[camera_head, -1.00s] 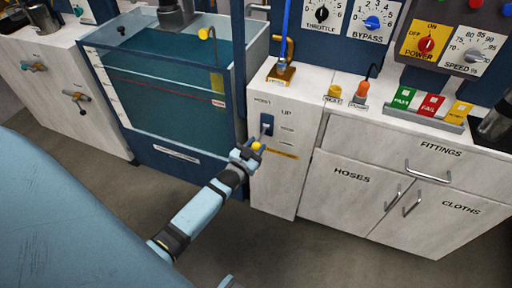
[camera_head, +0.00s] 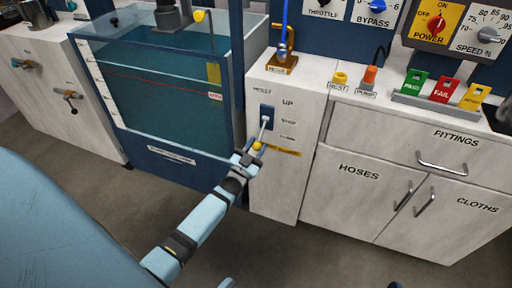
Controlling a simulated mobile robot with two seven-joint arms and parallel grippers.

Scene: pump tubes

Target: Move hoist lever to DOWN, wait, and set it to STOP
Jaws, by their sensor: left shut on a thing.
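The hoist lever (camera_head: 264,128) is a thin metal lever coming out of a small dark blue plate (camera_head: 267,113) on the white cabinet front. Labels beside it read UP, a middle one that looks like STOP, and a lowest one too small to read surely. The lever slants downward, and its yellow knob (camera_head: 257,146) sits at or a little below the level of the lowest label. My left gripper (camera_head: 248,155) is shut on the lever at its knob end, coming from the lower left. The fingers hide part of the grip. My right gripper is not in view.
A water tank (camera_head: 160,100) stands left of the lever, its dark blue frame close to my left wrist. A brass fitting (camera_head: 282,63) with a blue hose and two push buttons stand on the counter above. Cabinet doors (camera_head: 355,195) lie to the right. The floor in front is open.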

